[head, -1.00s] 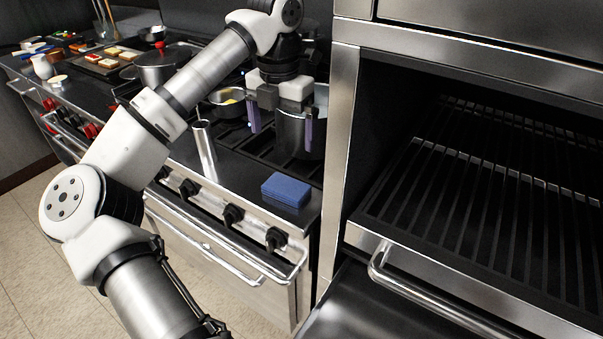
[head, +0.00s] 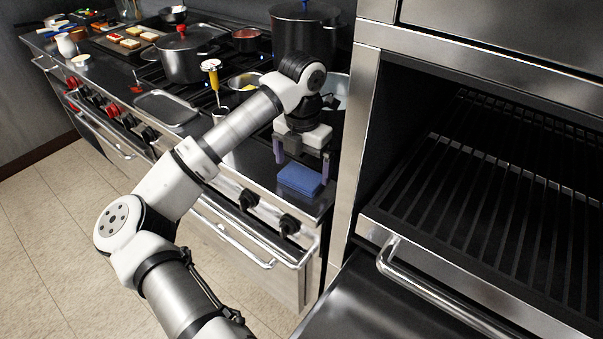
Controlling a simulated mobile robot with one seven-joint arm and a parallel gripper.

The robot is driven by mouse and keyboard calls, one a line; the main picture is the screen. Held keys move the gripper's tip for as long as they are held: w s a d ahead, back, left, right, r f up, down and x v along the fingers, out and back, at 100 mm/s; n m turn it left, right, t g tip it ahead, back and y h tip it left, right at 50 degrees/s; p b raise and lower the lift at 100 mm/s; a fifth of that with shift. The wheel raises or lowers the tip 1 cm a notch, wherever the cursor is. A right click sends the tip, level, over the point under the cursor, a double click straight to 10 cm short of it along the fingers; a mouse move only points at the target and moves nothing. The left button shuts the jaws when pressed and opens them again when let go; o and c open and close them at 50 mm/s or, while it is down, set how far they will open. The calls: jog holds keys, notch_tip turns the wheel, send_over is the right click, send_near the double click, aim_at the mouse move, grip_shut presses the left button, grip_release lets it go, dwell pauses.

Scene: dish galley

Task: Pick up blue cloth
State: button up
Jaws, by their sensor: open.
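The blue cloth (head: 300,179) is a folded, flat block on the dark front ledge of the stove, near its right end. My gripper (head: 302,168) points down over the cloth. Its two purple-grey fingers are open, one at the left of the cloth and one at the right. I cannot tell whether the fingertips touch the cloth or the ledge.
An oven (head: 470,190) with a wire rack stands close at the right, its door handle (head: 440,290) in front. Pots, a lidded pot (head: 187,58) and a metal tray (head: 166,108) are on the stove to the left. A yellow-handled utensil (head: 212,75) stands upright behind my arm.

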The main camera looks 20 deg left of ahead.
aim_at(302, 174)
jog(key=shift+f, duration=1.25)
jog(key=c, duration=0.8)
jog(key=shift+r, duration=0.1)
notch_tip(302, 174, up, 20)
jog(key=b, duration=0.3)
